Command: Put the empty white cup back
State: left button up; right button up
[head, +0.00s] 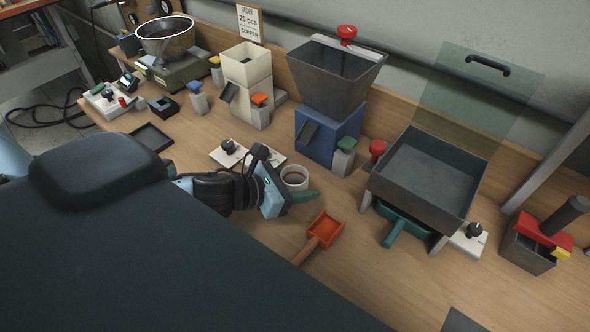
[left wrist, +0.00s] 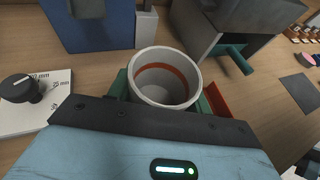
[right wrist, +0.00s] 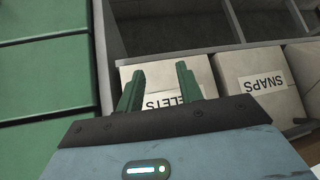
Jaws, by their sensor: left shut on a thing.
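The white cup (head: 294,178) is upright in front of the blue hopper machine in the head view. In the left wrist view the cup (left wrist: 165,78) shows from above, with a reddish-brown band inside and no contents that I can see. My left gripper (head: 299,193) is shut on the cup, with a green finger (left wrist: 119,85) on each side of it. I cannot tell whether the cup's base touches the table. My right gripper (right wrist: 160,85) is open and empty in the right wrist view, over a box of labelled white cartons; it is not visible in the head view.
An orange scoop (head: 323,232) lies close to the right of my left gripper. The blue hopper machine (head: 328,135) stands behind the cup. A grey tray on legs (head: 425,180) stands to the right. White dial plates (head: 229,153) lie to the left. The front right table is mostly clear.

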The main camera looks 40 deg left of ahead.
pick_arm(q)
jog(key=w+a, duration=0.1)
jog(key=w, duration=0.1)
jog(key=w+a, duration=0.1)
jog(key=a, duration=0.1)
jog(key=w+a, duration=0.2)
jog(key=shift+w+f, duration=0.3)
notch_tip(320, 180, down, 3)
jog(key=shift+f, duration=0.25)
jog(key=shift+f, duration=0.1)
jog(key=shift+f, duration=0.15)
jog(key=o, duration=1)
jog(key=shift+o, duration=0.2)
